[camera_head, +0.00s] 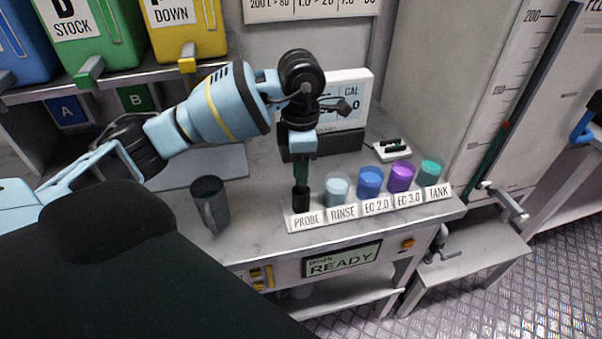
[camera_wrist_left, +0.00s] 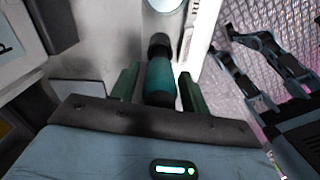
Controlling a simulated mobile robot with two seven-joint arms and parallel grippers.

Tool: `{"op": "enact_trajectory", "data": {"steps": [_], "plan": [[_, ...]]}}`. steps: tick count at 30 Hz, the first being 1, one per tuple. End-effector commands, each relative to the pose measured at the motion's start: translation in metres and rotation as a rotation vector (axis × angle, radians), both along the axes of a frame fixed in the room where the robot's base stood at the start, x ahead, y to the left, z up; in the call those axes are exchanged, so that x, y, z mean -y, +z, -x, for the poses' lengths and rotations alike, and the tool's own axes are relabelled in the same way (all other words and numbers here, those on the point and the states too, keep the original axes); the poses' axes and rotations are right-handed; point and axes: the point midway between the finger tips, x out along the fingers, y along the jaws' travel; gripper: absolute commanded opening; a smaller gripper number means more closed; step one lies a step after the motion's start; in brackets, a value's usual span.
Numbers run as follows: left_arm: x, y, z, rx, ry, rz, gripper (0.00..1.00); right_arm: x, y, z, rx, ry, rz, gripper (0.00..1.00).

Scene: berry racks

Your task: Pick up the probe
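The probe (camera_head: 301,179) is a slim dark teal and black stick standing upright at the PROBE label of the white holder (camera_head: 347,212). My left gripper (camera_head: 302,152) points down over its upper part. In the left wrist view the probe (camera_wrist_left: 160,82) shows as a teal cylinder with a black end. It lies between the two green fingers of my left gripper (camera_wrist_left: 158,88), with a narrow gap seeming to show on each side. The fingers look open around it.
Blue, purple and teal cups (camera_head: 370,181) stand in a row right of the probe. A grey mug (camera_head: 210,205) stands to the left. A CAL display (camera_head: 352,92) is behind the gripper. The bench (camera_head: 255,225) between mug and holder is clear.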

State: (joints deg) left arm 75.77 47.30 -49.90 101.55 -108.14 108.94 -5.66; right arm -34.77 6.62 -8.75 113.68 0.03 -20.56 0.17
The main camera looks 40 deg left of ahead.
Motion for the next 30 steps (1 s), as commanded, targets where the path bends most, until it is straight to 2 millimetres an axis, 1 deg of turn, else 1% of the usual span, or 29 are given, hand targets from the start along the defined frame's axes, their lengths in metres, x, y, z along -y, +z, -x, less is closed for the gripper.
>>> {"op": "enact_trajectory", "data": {"steps": [1, 6, 8, 9, 15, 19, 23, 26, 30], "plan": [[0.000, 0.000, 0.000, 0.000, 0.000, 0.000, 0.39, 0.000, 0.000, 0.000, 0.000, 0.000, 0.000, 0.00], [0.000, 0.000, 0.000, 0.000, 0.000, 0.000, 0.17, 0.000, 0.000, 0.001, -0.001, 0.000, 0.000, 0.00], [0.000, 0.000, 0.000, 0.000, 0.000, 0.000, 0.09, 0.000, 0.000, 0.001, -0.001, 0.000, 0.000, 0.00], [0.000, 0.001, 0.000, 0.001, 0.000, 0.001, 0.07, 0.000, 0.000, 0.001, -0.002, 0.000, 0.000, 0.00], [0.000, 0.001, 0.000, 0.001, 0.000, 0.000, 0.07, 0.000, 0.000, 0.001, -0.002, 0.000, 0.000, 0.00], [0.000, 0.011, -0.001, 0.003, 0.001, 0.001, 0.07, 0.000, 0.000, 0.002, -0.003, -0.001, 0.000, 0.00], [0.000, 0.032, -0.001, 0.006, 0.001, 0.001, 0.07, 0.000, -0.001, 0.002, -0.004, 0.000, -0.001, 0.00], [0.000, 0.052, -0.001, 0.006, 0.001, 0.001, 0.07, 0.000, -0.001, 0.002, -0.004, 0.000, -0.001, 0.00], [0.000, 0.079, 0.000, 0.008, 0.001, 0.000, 0.07, 0.000, 0.006, -0.003, 0.010, -0.001, -0.001, 0.00]]}}
